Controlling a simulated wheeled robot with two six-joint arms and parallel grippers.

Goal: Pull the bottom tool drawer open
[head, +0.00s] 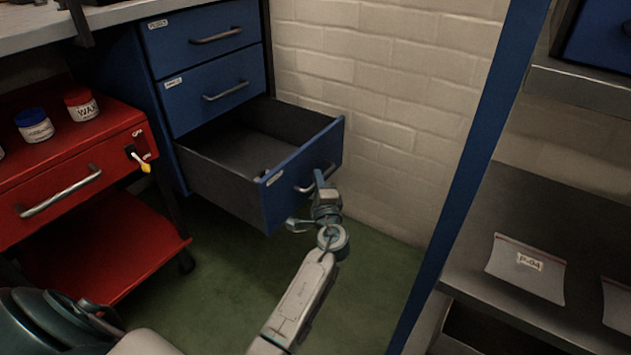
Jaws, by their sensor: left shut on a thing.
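The blue tool cabinet (213,88) stands against the white brick wall under a bench. Its bottom drawer (268,205) is pulled well out, and its dark inside shows, with a small dark item near the front. My left gripper (315,186) is at the front of this drawer, shut on the drawer's handle (304,188). The gripper hides part of the handle. The two upper drawers, top (172,45) and middle (185,101), are shut. My right gripper is not clearly in view.
A red cart (80,180) with several jars and a yellow-tagged key stands at the left. A shelf rack (550,220) with a blue post and bags stands at the right. Green floor (370,270) is clear between them.

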